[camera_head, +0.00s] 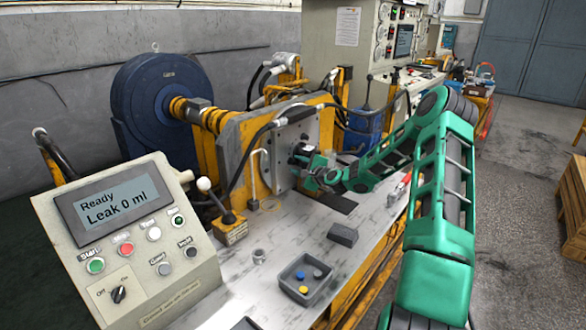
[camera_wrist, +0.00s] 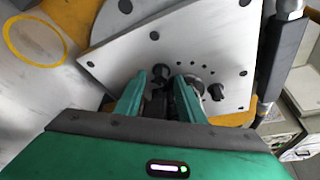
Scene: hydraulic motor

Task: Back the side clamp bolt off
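My gripper (camera_head: 318,170) is at the steel mounting plate (camera_head: 305,128) of the test stand. In the wrist view its two green fingers (camera_wrist: 160,78) point at the plate (camera_wrist: 180,60) with a space between their tips. A small black knob-like part (camera_wrist: 160,73), perhaps the side clamp bolt, shows between the tips. Dark round parts (camera_wrist: 185,100) lie behind and between the fingers, partly hidden by them. I cannot tell whether the fingers touch any of these. In the head view a dark part (camera_head: 299,152) on the plate sits just left of my gripper.
A control box (camera_head: 130,240) reads "Ready, Leak 0 ml". On the metal bench (camera_head: 240,290) are a grey tray (camera_head: 305,296) with small coloured pieces, a dark block (camera_head: 343,234) and a small ring (camera_head: 258,256).

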